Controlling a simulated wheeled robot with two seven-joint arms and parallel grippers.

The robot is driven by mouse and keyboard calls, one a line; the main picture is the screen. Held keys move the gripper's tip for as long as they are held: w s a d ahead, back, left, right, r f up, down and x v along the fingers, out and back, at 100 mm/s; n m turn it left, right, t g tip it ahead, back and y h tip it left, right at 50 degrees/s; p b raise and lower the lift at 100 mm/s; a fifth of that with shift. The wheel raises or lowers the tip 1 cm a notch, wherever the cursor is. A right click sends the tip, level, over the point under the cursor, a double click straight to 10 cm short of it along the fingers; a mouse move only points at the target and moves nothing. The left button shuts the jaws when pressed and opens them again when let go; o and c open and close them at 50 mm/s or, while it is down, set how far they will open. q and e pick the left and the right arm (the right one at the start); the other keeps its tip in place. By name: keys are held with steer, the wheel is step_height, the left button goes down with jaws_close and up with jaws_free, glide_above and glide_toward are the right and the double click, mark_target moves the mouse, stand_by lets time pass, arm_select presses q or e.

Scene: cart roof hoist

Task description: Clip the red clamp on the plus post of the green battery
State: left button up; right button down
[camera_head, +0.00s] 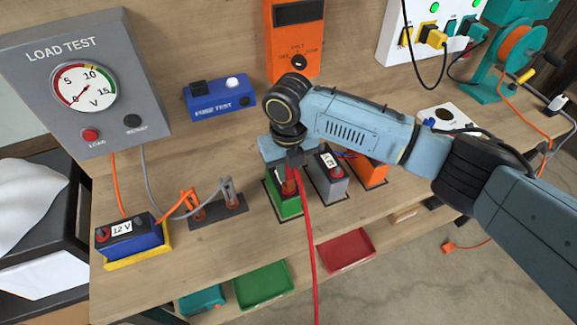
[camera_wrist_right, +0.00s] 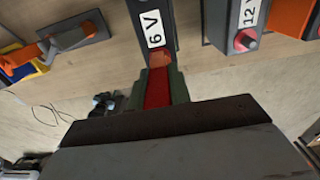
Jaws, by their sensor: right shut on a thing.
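The green battery (camera_head: 285,207) stands on the bench, left of a grey battery. It shows a 6 V label in the right wrist view (camera_wrist_right: 153,28). My right gripper (camera_head: 290,180) is directly above it, pointing down, shut on the red clamp (camera_wrist_right: 158,88). The clamp's tip reaches the battery's top end beside the label in the wrist view. The plus post is hidden by the clamp and gripper, so I cannot tell whether the jaws are around it. A red cable (camera_head: 309,245) hangs from the clamp over the bench's front edge. My left gripper is not in view.
A grey 12 V battery (camera_head: 328,182) and an orange battery (camera_head: 371,172) stand close on the right. On the left are a clamp stand (camera_head: 219,211) and a blue 12 V battery (camera_head: 132,240). The load test box (camera_head: 87,80) stands behind.

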steer(key=shift+f, duration=0.45)
steer(key=c, duration=1.2)
jaws_free()
steer(key=shift+r, duration=0.1)
step_height(320, 180, up, 13)
steer(key=shift+r+b, duration=0.15)
steer(key=shift+b, duration=0.5)
